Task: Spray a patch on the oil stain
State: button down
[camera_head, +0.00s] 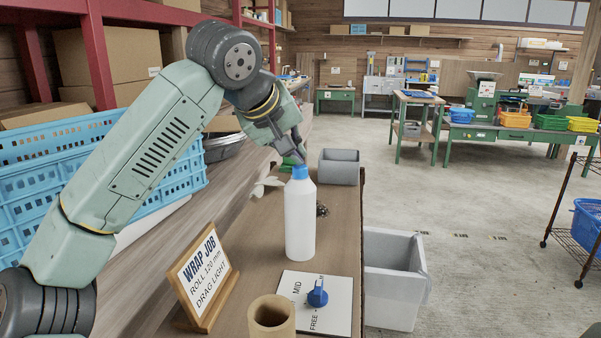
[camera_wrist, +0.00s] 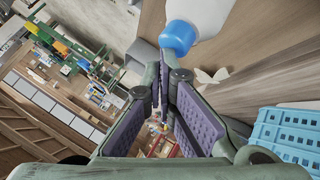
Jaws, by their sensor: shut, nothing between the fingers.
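A white bottle (camera_head: 300,222) with a blue cap (camera_head: 300,172) stands upright on the narrow brown bench. My gripper (camera_head: 299,154) points down just above and behind the cap, with its fingers together and nothing held. In the wrist view the blue cap (camera_wrist: 177,38) and part of the white bottle (camera_wrist: 208,12) lie just beyond my gripper (camera_wrist: 165,62). I cannot tell whether the fingertips touch the cap. I cannot make out an oil stain; a small dark thing (camera_head: 322,209) sits beside the bottle.
A "WRAP JOB" sign (camera_head: 204,278), a cardboard roll (camera_head: 271,318) and a card with a blue knob (camera_head: 317,292) crowd the near bench. A grey bin (camera_head: 340,168) and pale flat pieces (camera_head: 266,187) lie farther back. A blue crate (camera_head: 40,205) stands left; open floor (camera_head: 480,200) lies right.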

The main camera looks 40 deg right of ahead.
aim_at(296, 166)
jog(key=shift+f, duration=0.15)
jog(key=shift+r+p, duration=0.95)
jog(key=shift+r, duration=0.05)
notch_tip(296, 166, up, 6)
jog(key=p, duration=0.5)
dwell(0.7)
